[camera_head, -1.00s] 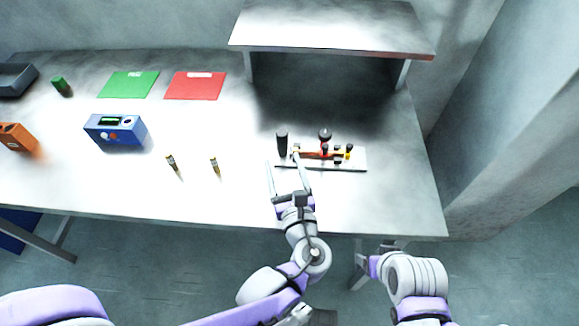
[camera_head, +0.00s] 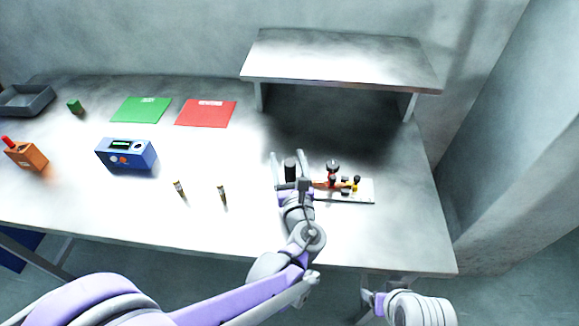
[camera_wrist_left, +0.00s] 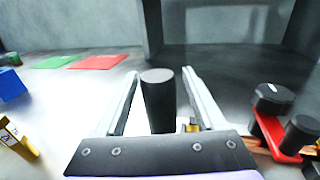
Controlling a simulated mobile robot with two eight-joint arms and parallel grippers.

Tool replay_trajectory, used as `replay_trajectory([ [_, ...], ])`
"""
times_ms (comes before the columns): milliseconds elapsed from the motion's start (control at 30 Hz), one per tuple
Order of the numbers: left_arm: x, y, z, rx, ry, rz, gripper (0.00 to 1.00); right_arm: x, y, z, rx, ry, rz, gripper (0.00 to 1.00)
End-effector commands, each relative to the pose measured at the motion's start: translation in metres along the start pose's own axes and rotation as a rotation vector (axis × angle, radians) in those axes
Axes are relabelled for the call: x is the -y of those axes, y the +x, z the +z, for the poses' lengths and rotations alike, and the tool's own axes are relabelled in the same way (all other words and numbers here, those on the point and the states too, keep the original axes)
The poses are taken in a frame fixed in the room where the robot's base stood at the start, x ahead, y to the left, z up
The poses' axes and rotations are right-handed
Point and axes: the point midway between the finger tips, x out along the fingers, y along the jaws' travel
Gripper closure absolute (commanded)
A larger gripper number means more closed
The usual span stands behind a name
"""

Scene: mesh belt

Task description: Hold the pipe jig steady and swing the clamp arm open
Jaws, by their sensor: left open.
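The pipe jig is a pale plate (camera_head: 363,196) near the right front of the bench. It carries a black upright post (camera_head: 291,170) at its left end, a red clamp arm with a black knob (camera_head: 333,167), and an orange-brown pipe. My left gripper (camera_head: 288,157) is open, with one finger on each side of the post. In the left wrist view the post (camera_wrist_left: 158,100) stands between the spread fingers, with a gap visible on both sides; the red clamp part (camera_wrist_left: 272,135) is to the right. My right gripper (camera_head: 372,303) is low, below the bench's front edge; its fingers are unclear.
A raised shelf (camera_head: 340,62) stands behind the jig. Two small cylinders (camera_head: 180,190) (camera_head: 222,196), a blue box (camera_head: 126,154), an orange box (camera_head: 26,156), green (camera_head: 141,109) and red mats (camera_head: 206,113), and a grey tray (camera_head: 25,100) lie left.

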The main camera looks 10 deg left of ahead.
Motion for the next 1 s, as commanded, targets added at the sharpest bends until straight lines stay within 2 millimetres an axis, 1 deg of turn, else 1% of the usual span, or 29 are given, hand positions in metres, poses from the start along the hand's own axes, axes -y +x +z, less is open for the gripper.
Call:
replay_trajectory([
  [200, 0.0, 0.0003, 0.0, 0.0, 0.0, 0.0, 0.28, 0.0, 0.0, 0.0, 0.0, 0.0, 0.0, 0.29],
  [267, 0.0, 0.0002, 0.0, 0.0, 0.0, 0.0, 0.39, 0.0, 0.0, 0.0001, 0.0, 0.0, 0.0, 0.29],
  [300, 0.0, 0.0002, 0.0, 0.0, 0.0, 0.0, 0.46, 0.0, 0.0, 0.0, 0.0, 0.0, 0.0, 0.29],
  [367, 0.0, 0.0002, 0.0, 0.0, 0.0, 0.0, 0.57, 0.0, 0.0, 0.0, 0.0, 0.0, 0.0, 0.29],
  [400, 0.0, 0.0002, 0.0, 0.0, 0.0, 0.0, 0.64, 0.0, 0.0, 0.0, 0.0, 0.0, 0.0, 0.29],
  [467, 0.0, 0.0001, 0.0, 0.0, 0.0, 0.0, 0.75, 0.0, 0.0, 0.0, 0.0, 0.0, 0.0, 0.29],
  [600, 0.0, 0.0001, 0.0, 0.0, 0.0, 0.0, 1.0, 0.0, 0.0, 0.0, 0.0, 0.0, 0.0, 0.29],
  [1000, -0.0001, 0.0, -0.0001, 0.0, 0.0, 0.0, 1.0, 0.0, 0.0, 0.0, 0.0, 0.0, 0.0, 0.29],
])
